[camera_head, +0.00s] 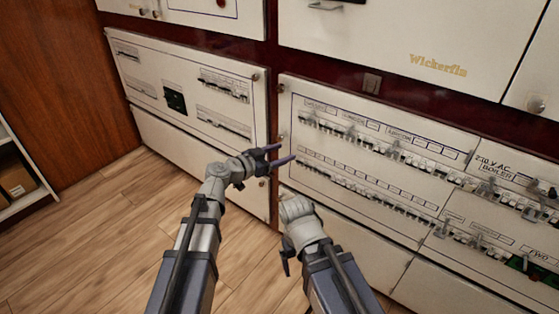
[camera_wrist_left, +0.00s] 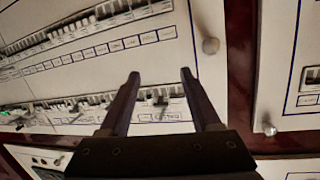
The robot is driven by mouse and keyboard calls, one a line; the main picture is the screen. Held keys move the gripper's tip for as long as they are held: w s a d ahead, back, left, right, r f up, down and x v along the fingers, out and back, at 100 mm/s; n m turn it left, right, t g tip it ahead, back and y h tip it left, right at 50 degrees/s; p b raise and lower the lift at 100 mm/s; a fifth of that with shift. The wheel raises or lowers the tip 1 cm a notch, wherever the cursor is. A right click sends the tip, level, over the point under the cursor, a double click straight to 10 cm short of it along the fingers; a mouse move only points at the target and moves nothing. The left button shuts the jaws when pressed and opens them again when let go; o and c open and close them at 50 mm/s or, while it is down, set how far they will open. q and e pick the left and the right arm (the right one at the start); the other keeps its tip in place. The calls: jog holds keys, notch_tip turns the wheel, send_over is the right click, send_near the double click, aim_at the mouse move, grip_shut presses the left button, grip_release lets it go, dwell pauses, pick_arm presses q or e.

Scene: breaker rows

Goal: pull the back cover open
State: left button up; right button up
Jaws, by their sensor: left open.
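Two cream covers with breaker rows stand in a dark red frame in the head view: a left one (camera_head: 150,62) and a longer right one (camera_head: 335,150). Which is the back cover I cannot tell. Both look shut. The left cover has small knobs on its right edge, an upper one (camera_head: 255,77) and a lower one (camera_head: 262,183). My left gripper (camera_head: 288,152) is open and empty, in front of the gap between the covers. The left wrist view shows its fingers (camera_wrist_left: 160,75) before a breaker panel, with a round knob (camera_wrist_left: 210,45) right of them. My right gripper (camera_head: 286,255) is low; its jaws are unclear.
A cream door marked Wickerfin (camera_head: 437,64) is above the right cover. Breaker levers (camera_head: 350,135) protrude from the right cover. A wooden wall (camera_head: 50,90) and a shelf with a box (camera_head: 17,180) stand at left. The wooden floor (camera_head: 90,225) at left is clear.

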aim_at(278, 140)
pick_arm(q)
jog(key=w+a+f+t+b, duration=0.2)
jog(key=w+a+t+b, duration=0.1)
jog(key=w+a+b, duration=0.1)
jog(key=shift+w+a+n+t+y, duration=0.3)
jog(key=shift+a+n+y, duration=0.1)
jog(key=shift+a, duration=0.1)
pick_arm(e)
notch_tip(278, 140, down, 6)
pick_arm(q)
jog(key=x, duration=0.7)
jog(key=shift+w+d+f, duration=0.1)
jog(key=shift+w+d, duration=0.15)
pick_arm(e)
jog(key=shift+f, duration=0.15)
pick_arm(q)
grip_shut()
dwell(0.5)
